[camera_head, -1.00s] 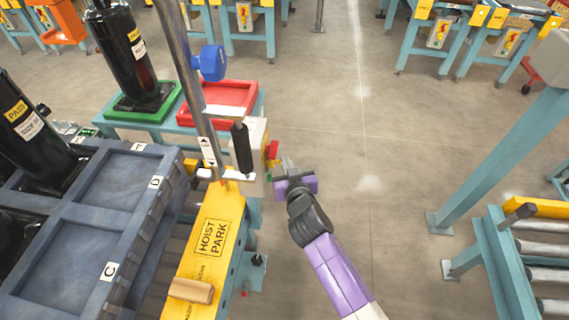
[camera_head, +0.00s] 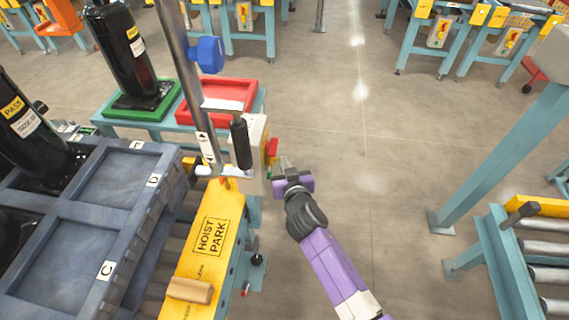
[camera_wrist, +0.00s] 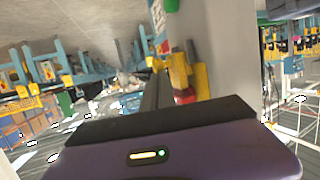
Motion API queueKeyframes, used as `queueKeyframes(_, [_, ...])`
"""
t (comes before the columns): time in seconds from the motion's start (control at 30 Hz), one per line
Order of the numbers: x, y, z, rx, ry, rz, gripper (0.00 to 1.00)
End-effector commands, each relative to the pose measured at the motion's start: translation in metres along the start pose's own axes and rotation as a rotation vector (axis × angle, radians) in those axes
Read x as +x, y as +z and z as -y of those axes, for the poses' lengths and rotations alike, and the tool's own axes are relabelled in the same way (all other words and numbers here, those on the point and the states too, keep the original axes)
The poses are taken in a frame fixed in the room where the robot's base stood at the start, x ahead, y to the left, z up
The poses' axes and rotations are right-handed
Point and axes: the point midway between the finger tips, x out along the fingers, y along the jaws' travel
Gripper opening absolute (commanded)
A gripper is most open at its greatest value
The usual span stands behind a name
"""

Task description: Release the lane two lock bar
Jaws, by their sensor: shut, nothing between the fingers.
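My gripper (camera_head: 284,166) is shut and empty, beside the right face of a pale grey control box (camera_head: 258,150) by a steel post. A red part (camera_head: 272,149) with small yellow and green parts sticks out from that face, close to the fingertips; contact cannot be told. In the wrist view, a red and yellow part (camera_wrist: 184,80) shows beside the dark finger. I cannot tell which part is the lane two lock bar. A black-knobbed lever (camera_head: 257,260) stands beside the yellow HOIST PARK beam (camera_head: 212,235), and a dark-ended bar (camera_head: 519,213) lies at the right conveyor.
Grey pallet trays (camera_head: 75,230) with black compressors fill the left. A red tray (camera_head: 240,90) and a green tray (camera_head: 130,112) sit on a blue-green table behind. A slanted blue-green post (camera_head: 490,170) stands at the right. The middle floor is clear.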

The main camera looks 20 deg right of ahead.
Motion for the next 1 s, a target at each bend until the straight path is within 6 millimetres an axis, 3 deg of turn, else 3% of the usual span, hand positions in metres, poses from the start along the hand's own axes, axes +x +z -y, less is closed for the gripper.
queueKeyframes(0.23, [0.008, 0.029, 0.000, 0.000, 0.001, 0.002, 0.00])
queueKeyframes(0.73, [0.007, 0.033, -0.001, 0.000, 0.002, 0.009, 0.00])
queueKeyframes(1.0, [-0.022, 0.031, -0.001, 0.000, 0.000, 0.004, 0.00])
